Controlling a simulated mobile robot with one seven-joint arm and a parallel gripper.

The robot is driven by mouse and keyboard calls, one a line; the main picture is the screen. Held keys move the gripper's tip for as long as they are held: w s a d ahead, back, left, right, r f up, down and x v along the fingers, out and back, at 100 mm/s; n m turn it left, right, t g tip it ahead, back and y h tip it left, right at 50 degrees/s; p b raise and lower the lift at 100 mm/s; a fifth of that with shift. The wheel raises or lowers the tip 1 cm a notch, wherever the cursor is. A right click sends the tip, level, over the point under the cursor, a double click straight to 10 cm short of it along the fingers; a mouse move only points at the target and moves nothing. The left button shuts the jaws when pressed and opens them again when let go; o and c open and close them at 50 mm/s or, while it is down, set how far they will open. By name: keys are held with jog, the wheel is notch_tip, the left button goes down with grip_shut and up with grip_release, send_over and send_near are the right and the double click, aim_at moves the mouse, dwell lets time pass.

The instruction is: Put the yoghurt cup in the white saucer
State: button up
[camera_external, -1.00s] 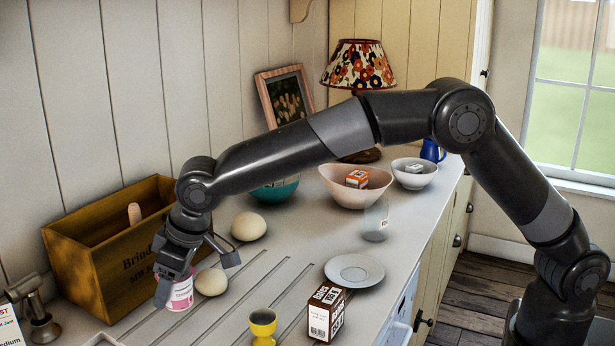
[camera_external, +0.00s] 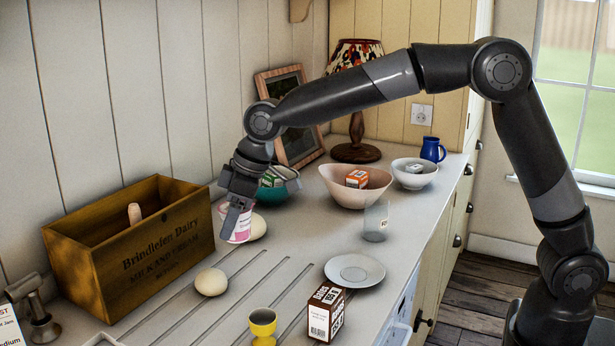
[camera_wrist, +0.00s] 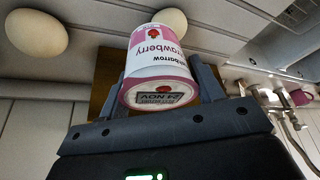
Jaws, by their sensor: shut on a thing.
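The yoghurt cup (camera_external: 236,224) is pink and white. My gripper (camera_external: 238,212) is shut on it and holds it raised above the counter, in front of an egg. In the wrist view the strawberry yoghurt cup (camera_wrist: 160,62) sits between both fingers of my gripper (camera_wrist: 162,92), its date-stamped end towards the camera. The white saucer (camera_external: 355,271) lies on the counter to the right of my gripper and nearer the camera. Its visible surface is empty.
A brown carton (camera_external: 326,314) and a yellow egg cup (camera_external: 262,324) stand just in front of the saucer. A clear glass (camera_external: 376,222) stands behind it. A wooden crate (camera_external: 130,245) is at left. Eggs (camera_external: 211,282) and bowls (camera_external: 357,187) are on the counter.

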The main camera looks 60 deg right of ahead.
jog(key=s+d+n+g+y, duration=0.2)
jog(key=s+d+n, duration=0.6)
jog(key=d, duration=0.6)
jog(key=s+d+n+g, duration=0.2)
jog(key=s+d+n, duration=0.25)
jog(key=s, duration=0.35)
jog(key=s+d+n+g, duration=0.2)
jog(key=s+d+n, duration=0.25)
jog(key=s, duration=0.45)
send_near(356, 283)
jog(key=shift+s+a+f, duration=0.1)
jog(key=shift+s+a, duration=0.15)
jog(key=shift+a, duration=0.25)
jog(key=shift+s+a, duration=0.25)
jog(key=shift+a, duration=0.2)
jog(key=shift+f, duration=1.95)
jog(key=shift+f, duration=0.15)
jog(key=o, duration=1.1)
jog(key=shift+c, duration=0.2)
